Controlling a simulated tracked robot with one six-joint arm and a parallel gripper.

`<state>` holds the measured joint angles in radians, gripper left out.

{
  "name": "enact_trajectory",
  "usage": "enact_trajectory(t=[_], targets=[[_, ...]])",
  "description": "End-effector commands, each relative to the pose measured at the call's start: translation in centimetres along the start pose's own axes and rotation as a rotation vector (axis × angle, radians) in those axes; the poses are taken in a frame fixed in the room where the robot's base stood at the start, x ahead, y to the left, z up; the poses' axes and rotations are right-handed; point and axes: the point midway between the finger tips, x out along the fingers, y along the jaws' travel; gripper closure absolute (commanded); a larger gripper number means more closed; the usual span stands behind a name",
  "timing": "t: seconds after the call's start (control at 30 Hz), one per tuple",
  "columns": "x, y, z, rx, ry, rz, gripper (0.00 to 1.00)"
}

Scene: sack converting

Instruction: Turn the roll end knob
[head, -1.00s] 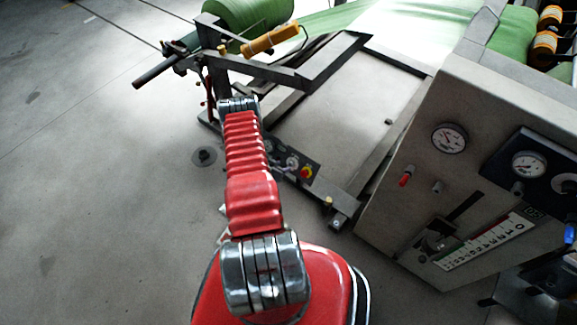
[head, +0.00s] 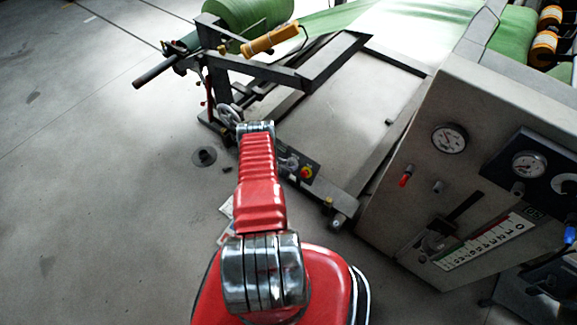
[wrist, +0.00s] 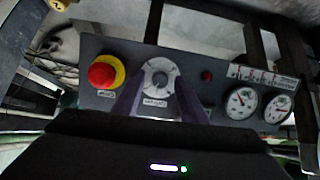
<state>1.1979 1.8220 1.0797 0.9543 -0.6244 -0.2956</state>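In the wrist view, a grey round knob (wrist: 157,80) with a white label below it sits on a dark control panel (wrist: 213,68). The same panel (head: 317,163) shows small in the head view, beside my red arm, with a pale knob (head: 289,162) on it. My gripper (wrist: 158,92) has its two purplish fingers apart, one on each side of the knob in the wrist view. Whether they touch it, or how far off they are, I cannot tell. My gripper is hidden in the head view.
A red stop button (wrist: 102,73) on a yellow ring sits left of the knob. A small red lamp (wrist: 207,76) and two gauges (wrist: 241,103) are to its right. In the head view, a green roll (head: 240,12) hangs behind; a large grey cabinet (head: 400,205) stands right.

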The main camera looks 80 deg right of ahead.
Motion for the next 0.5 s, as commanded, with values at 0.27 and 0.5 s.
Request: enact_trajectory(t=[0.27,0.5], targets=[[0.03,-0.04,-0.04,0.0,0.001,0.0,0.62],[0.02,-0.05,-0.04,0.0,0.001,-0.001,0.79]])
